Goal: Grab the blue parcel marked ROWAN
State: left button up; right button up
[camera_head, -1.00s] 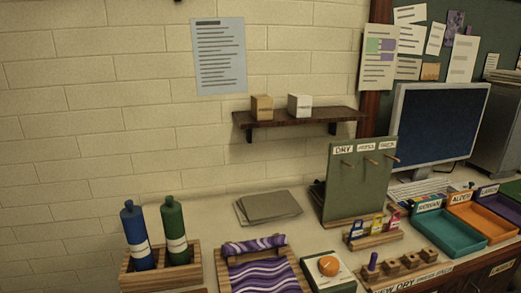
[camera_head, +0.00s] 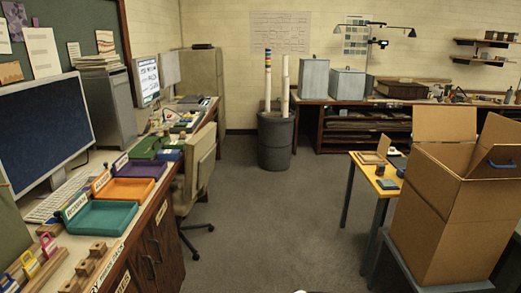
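I see no parcel that I can make out as blue and marked ROWAN. A teal tray (camera_head: 101,233) with a label that reads ROWAN (camera_head: 75,206) sits on the left counter, and its floor looks empty. A large open cardboard box (camera_head: 432,222) stands at the right; its inside is mostly hidden by its walls. A blue strip or handle (camera_head: 502,163) shows at the box's upper right. Neither of my grippers is in view.
An orange tray (camera_head: 129,189) and a purple tray (camera_head: 142,169) lie behind the teal one. A chair (camera_head: 196,172) stands by the counter. A yellow-topped table (camera_head: 373,174) is beside the box. A grey bin (camera_head: 276,141) stands at the back. The middle floor is clear.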

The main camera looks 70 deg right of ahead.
aim_at(164, 155)
jog(key=z, duration=1.55)
jog(key=i+l, duration=0.1)
jog(key=i, duration=0.15)
